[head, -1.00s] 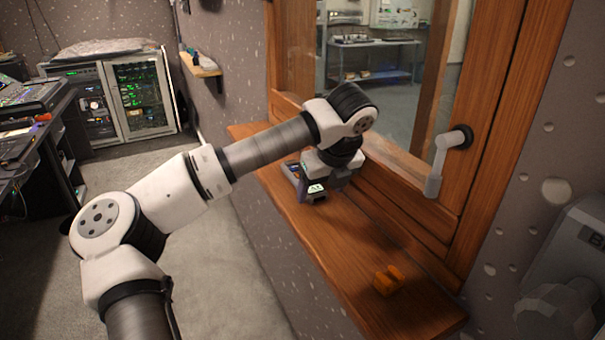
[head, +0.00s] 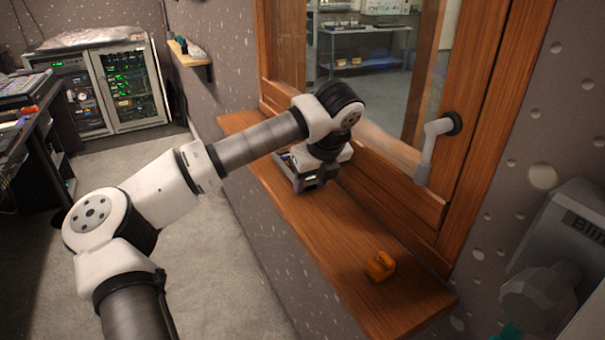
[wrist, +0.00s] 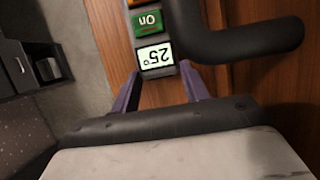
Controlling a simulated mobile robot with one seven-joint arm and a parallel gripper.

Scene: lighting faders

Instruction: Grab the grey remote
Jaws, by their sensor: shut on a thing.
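The grey remote (wrist: 155,57) shows in the wrist view, with a lit display reading 25°, a green On button and an orange button at the top edge. My gripper (wrist: 160,72) has one purple finger on each side of its display end and is shut on it. In the head view my gripper (head: 308,182) is low over the wooden sill, pointing down. There the remote is mostly hidden behind my gripper and wrist. I cannot tell whether it touches the sill.
The wooden sill (head: 335,235) runs below a window. An orange object (head: 380,266) sits on its near part. A grey window handle (head: 437,148) sticks out at the right. A dark curved bar (wrist: 245,40) crosses close beside the remote in the wrist view.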

